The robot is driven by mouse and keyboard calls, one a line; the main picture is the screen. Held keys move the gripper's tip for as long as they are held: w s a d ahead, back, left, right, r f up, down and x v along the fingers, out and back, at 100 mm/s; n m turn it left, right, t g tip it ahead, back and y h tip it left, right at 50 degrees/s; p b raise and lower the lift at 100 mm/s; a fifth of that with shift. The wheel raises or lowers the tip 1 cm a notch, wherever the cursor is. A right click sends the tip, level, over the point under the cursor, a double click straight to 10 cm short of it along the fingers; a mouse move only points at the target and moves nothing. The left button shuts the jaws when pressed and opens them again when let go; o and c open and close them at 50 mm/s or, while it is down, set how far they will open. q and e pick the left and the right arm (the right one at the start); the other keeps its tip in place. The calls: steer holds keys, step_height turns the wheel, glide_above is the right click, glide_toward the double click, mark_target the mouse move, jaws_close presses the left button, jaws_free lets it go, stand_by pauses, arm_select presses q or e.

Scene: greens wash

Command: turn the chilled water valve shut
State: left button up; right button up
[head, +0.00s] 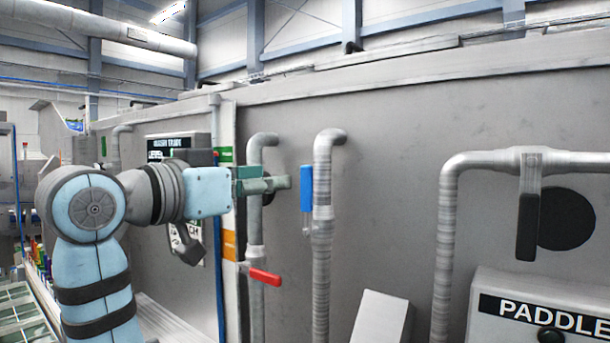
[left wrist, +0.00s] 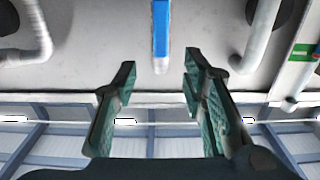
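In the left wrist view the gripper (left wrist: 160,78) is open and empty. The blue handle (left wrist: 160,35) stands beyond the fingertips, centred on the gap between them. No contact shows. My right gripper is in neither view.
A red lever (head: 264,277) sits nearly horizontal on the pipe left of the blue one. A black lever (head: 528,225) hangs from a pipe at the right. A box marked PADDLE (head: 490,318) stands at lower right.

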mark_target(304, 178)
arm_select(q)
steer(key=p+x, duration=0.3)
steer(key=x, duration=0.7)
steer(key=shift+w+d+r, duration=0.15)
steer(key=shift+d+r, duration=0.05)
steer(key=shift+w+d+f+p, duration=0.1)
steer(key=shift+w+d+p, duration=0.05)
steer(key=shift+w+p, duration=0.15)
steer(key=shift+f, duration=0.1)
jaws_close()
